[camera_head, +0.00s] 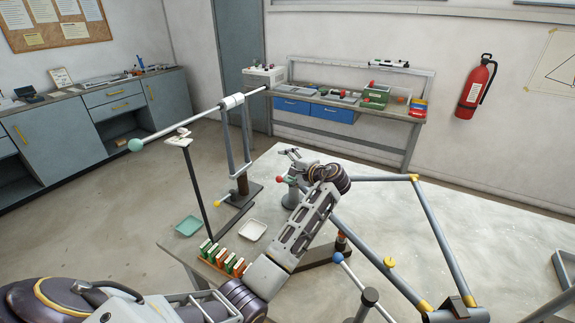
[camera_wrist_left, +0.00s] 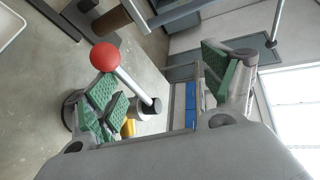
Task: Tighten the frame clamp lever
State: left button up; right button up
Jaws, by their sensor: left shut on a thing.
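The clamp lever shows in the wrist view as a thin metal rod (camera_wrist_left: 134,86) with a red ball knob (camera_wrist_left: 105,56). In the head view its red knob (camera_head: 279,179) sits just beside my left gripper (camera_head: 291,158), above a grey clamp post (camera_head: 292,199). In the wrist view my left gripper (camera_wrist_left: 162,80) has green ribbed pads and is shut on the lever, its contact partly hidden. The frame of grey tubes (camera_head: 375,179) with yellow corner joints stands to the right of my wrist. My right gripper is out of view.
A long bar with a teal ball (camera_head: 135,145) stands at the table's left. A blue-knobbed lever (camera_head: 338,257) is close to my forearm. Two small trays (camera_head: 252,230) and a rack of green and orange blocks (camera_head: 220,258) line the near left edge. The table's (camera_head: 470,215) right side has free room.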

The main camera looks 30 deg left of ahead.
pick_arm(q)
jog(key=shift+s+d+r, duration=0.1)
jog(key=shift+r, duration=0.55)
jog(key=shift+s+d+r, duration=0.1)
jog(key=shift+r, duration=0.5)
jog(key=shift+c, duration=0.5)
jog(key=s, duration=0.1)
jog(key=d+r, duration=0.1)
jog(key=s, duration=0.1)
jog(key=shift+s+d+r+p, duration=0.25)
jog(key=shift+s+d+p, duration=0.1)
jog(key=shift+d+p, duration=0.05)
jog(key=c, duration=0.6)
jog(key=shift+w+d+f+p+v, duration=0.25)
jog(key=shift+p+v, duration=0.65)
jog(key=shift+v, duration=1.1)
jog(key=shift+s+f+p+v, duration=0.1)
jog(key=shift+f+p+v, duration=0.25)
jog(key=shift+p+v, duration=1.1)
jog(key=shift+w+d+f+p+v, duration=0.15)
jog(key=shift+f+p+v, duration=0.2)
jog(key=shift+v, duration=2.15)
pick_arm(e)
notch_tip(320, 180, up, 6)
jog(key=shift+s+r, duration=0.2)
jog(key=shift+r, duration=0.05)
pick_arm(q)
jog(key=shift+s, duration=0.1)
